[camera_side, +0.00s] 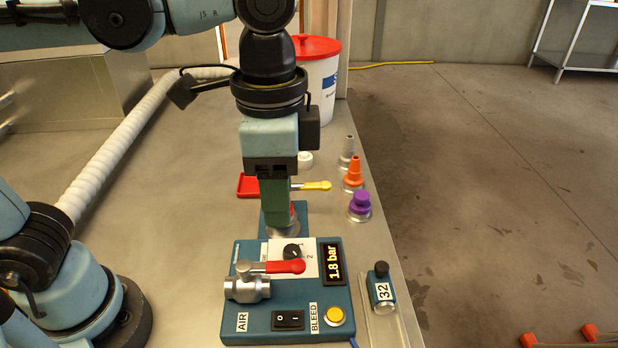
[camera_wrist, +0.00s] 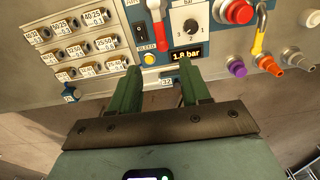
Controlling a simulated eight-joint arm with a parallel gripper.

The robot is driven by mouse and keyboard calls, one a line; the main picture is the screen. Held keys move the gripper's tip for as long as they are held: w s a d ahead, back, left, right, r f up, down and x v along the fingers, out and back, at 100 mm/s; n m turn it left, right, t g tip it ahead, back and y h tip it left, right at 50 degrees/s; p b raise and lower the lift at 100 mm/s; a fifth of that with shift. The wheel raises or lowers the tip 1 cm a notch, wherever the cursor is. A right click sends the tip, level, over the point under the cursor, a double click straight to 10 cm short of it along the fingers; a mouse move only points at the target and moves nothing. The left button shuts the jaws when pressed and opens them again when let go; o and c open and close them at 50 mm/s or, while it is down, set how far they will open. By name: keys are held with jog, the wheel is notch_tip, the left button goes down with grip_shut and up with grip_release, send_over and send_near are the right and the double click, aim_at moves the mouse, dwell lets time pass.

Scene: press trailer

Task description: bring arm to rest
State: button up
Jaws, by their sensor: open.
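My gripper (camera_side: 277,215) points down, just behind the teal control box (camera_side: 258,322) in the side view. Its green fingers overlap each other there. In the wrist view my gripper (camera_wrist: 160,90) shows two green fingers spread apart, with nothing between them. The box carries a red-handled valve (camera_side: 285,267), a black knob (camera_side: 291,252), a display (camera_side: 333,264) reading 1.8 bar, a black rocker switch (camera_side: 288,320) and a yellow button (camera_side: 335,316) marked BLEED. Whether the fingertips touch anything behind the box is hidden.
Grey, orange (camera_side: 353,175) and purple (camera_side: 360,204) fittings stand at the bench's right edge. A block marked 32 (camera_side: 382,292) stands right of the box. A white hose (camera_side: 120,145) crosses the left.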

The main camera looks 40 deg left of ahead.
jog(key=w+a+f+n+t, duration=0.2)
jog(key=a+f+n+t, duration=0.1)
jog(key=a, duration=0.5)
jog(key=w+a+f+n+t, duration=0.2)
jog(key=a+f+n+t, duration=0.2)
jog(key=a, duration=0.5)
jog(key=shift+w+a+f+n, duration=0.15)
jog(key=shift+w+f+n, duration=0.2)
jog(key=shift+n, duration=0.75)
